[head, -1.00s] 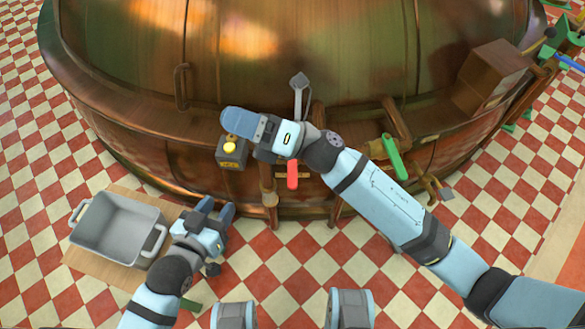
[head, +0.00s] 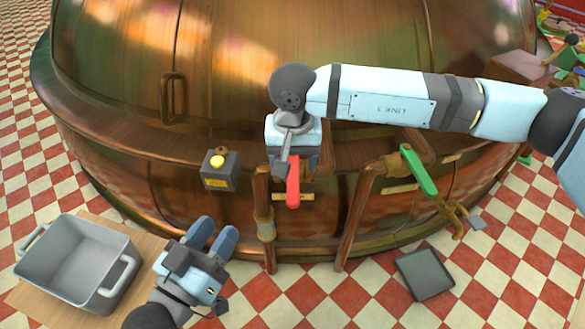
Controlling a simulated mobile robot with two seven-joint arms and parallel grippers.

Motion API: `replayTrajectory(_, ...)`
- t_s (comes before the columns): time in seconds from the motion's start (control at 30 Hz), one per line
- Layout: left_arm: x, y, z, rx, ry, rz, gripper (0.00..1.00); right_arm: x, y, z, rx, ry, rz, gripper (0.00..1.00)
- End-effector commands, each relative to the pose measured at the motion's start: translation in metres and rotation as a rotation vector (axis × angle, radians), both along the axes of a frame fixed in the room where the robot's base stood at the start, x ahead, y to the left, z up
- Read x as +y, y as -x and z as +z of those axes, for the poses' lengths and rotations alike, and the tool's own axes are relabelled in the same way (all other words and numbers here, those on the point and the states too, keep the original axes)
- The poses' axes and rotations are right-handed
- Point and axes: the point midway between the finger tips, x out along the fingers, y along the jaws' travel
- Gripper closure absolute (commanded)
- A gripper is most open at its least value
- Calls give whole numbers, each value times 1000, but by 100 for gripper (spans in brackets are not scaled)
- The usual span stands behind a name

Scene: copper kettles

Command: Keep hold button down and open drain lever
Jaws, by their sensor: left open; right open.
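The yellow hold button (head: 217,161) sits on a dark box (head: 218,180) on the copper kettle's front. A red-handled lever (head: 293,183) hangs down to its right, and a green-handled lever (head: 418,170) slants further right. I cannot read which is the drain lever. My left gripper (head: 211,237) is open and empty, below the button box and apart from it. My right gripper (head: 292,150) is open, pointing down at the top of the red lever. Its fingertips are mostly hidden, and I cannot tell whether they touch the lever.
A grey tub (head: 75,262) stands on a wooden board (head: 150,250) at the lower left. A dark tray (head: 424,274) lies on the checkered floor at the right. Copper pipes (head: 354,215) stand below the levers. A curved handle (head: 172,98) is on the kettle.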

Motion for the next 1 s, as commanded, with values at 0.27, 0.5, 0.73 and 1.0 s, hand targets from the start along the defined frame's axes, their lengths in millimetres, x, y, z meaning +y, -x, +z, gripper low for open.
replayTrajectory(0.27, -6, 3, 11, -74, 53, -28, 57, 0, 0, -51, 2, 2, 0, 36)
replayTrajectory(0.5, -10, -1, -31, 43, 0, -63, 57, 0, 0, -86, 1, 0, 0, 36)
replayTrajectory(0.73, -11, -1, -43, 90, -25, -78, 57, 0, 0, -94, 1, -1, -1, 36)
replayTrajectory(1.0, -11, -1, -42, 92, -25, -79, 67, 0, 1, -93, 2, -1, -1, 36)
